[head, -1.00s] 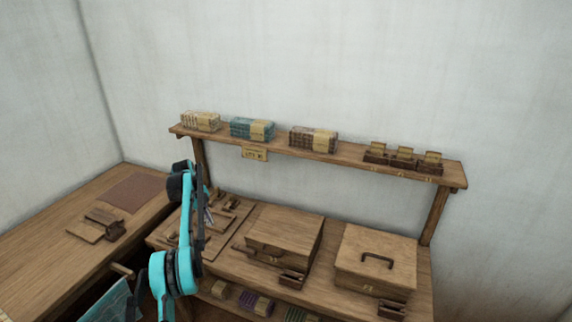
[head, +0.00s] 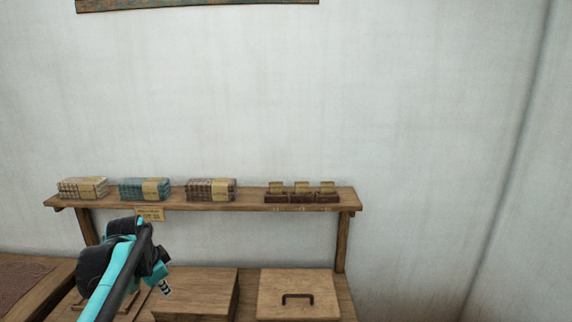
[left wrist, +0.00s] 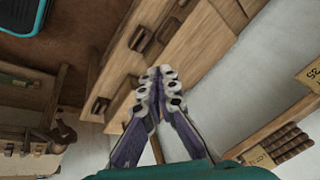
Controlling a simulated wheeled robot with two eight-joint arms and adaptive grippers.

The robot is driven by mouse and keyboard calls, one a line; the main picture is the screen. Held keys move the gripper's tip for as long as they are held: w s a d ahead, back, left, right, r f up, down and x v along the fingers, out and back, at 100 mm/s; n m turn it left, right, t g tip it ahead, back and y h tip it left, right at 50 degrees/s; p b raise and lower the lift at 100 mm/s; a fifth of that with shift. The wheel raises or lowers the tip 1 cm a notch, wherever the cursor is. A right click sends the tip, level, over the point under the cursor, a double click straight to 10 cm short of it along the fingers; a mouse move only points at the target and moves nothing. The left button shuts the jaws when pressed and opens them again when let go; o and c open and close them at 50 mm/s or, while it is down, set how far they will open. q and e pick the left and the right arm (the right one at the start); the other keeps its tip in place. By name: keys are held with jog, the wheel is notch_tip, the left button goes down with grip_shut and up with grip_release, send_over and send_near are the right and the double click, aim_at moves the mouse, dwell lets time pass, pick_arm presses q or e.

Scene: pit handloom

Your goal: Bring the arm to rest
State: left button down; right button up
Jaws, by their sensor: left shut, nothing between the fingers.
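My left arm comes in at the lower left of the head view, teal and black. My left gripper (head: 165,287) shows only in part there, in front of the bench and left of the nearer wooden box (head: 205,296). In the left wrist view the gripper (left wrist: 160,72) has its two fingers together at the tips, with nothing between them. Wooden boxes and the bench lie beyond the fingertips. My right gripper is not in view.
A wooden shelf (head: 240,204) carries bundled stacks and small dark holders (head: 302,197). A lidded box with a handle (head: 298,296) stands on the bench to the right. The wall above the shelf is bare except for a board (head: 195,5) at the top.

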pick_arm(q)
jog(key=s+d+f+n+t+b, duration=0.1)
jog(key=s+d+f+n, duration=0.3)
jog(key=s, duration=0.7)
jog(key=s+d+f+n+t+b, duration=0.1)
jog(key=s+d+f+n, duration=0.3)
jog(key=s+d+f, duration=0.3)
jog(key=s+d, duration=0.2)
jog(key=s, duration=0.2)
jog(key=shift+s+d+f+t, duration=0.15)
jog(key=shift+d+f+t, duration=0.15)
jog(key=shift+t, duration=0.1)
